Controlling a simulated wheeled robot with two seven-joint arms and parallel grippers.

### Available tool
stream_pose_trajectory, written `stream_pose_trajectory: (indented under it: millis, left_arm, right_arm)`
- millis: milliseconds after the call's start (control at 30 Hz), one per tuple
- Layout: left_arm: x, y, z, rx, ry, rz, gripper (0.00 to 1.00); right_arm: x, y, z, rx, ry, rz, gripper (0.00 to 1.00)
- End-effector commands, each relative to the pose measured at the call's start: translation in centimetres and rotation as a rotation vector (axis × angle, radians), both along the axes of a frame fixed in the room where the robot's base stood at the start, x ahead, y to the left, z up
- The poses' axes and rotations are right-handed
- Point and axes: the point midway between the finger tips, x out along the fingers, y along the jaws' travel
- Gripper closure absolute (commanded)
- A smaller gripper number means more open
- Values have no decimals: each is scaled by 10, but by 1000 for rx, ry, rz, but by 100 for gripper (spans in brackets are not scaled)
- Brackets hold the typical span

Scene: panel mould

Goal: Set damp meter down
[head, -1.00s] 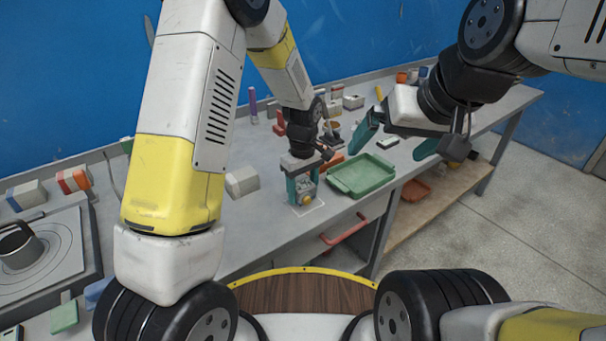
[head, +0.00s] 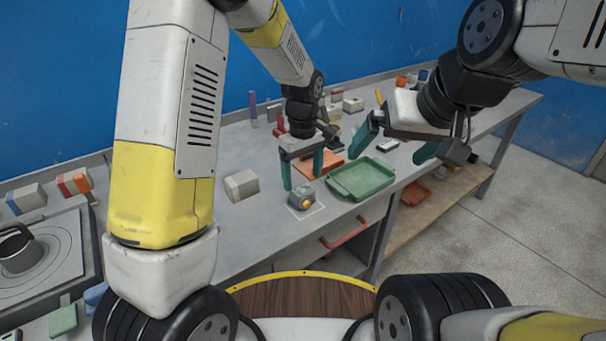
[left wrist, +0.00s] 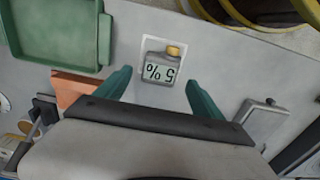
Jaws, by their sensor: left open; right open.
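The damp meter (head: 301,198) is a small grey block with a yellow knob. It rests on the grey bench inside a pale outlined square, and in the left wrist view the meter (left wrist: 159,68) shows a display facing the camera. My left gripper (head: 303,176) is open and empty, above and behind the meter and apart from it. In the left wrist view its two teal fingers (left wrist: 158,88) stand either side of the near end of the meter. My right gripper (head: 393,142) is open and empty, high over the right part of the bench.
A green tray (head: 362,179) lies just right of the meter, with an orange flat piece (head: 325,163) behind it. A white-grey block (head: 240,185) stands to the left. Several small items line the back of the bench.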

Motion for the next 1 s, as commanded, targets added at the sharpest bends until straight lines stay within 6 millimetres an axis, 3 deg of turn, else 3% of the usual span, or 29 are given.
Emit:
stream_pose_trajectory:
  millis: [133, 367, 467, 567, 800, 1000]
  left_arm:
    - [1, -1, 30, -2, -4, -1, 22]
    - [0, 1, 54, -2, -4, -3, 22]
    - [-5, 9, 69, -20, -21, -23, 22]
    - [-18, 26, 96, -55, -64, -75, 22]
    - [-80, 81, 167, -125, -245, -287, 22]
    - [-142, 116, 199, -105, -418, -469, 22]
  right_arm:
    - [0, 0, 0, 0, 0, 0, 0]
    - [0, 0, 0, 0, 0, 0, 0]
    - [0, 0, 0, 0, 0, 0, 0]
    - [0, 0, 0, 0, 0, 0, 0]
    - [0, 0, 0, 0, 0, 0, 0]
    - [0, 0, 0, 0, 0, 0, 0]
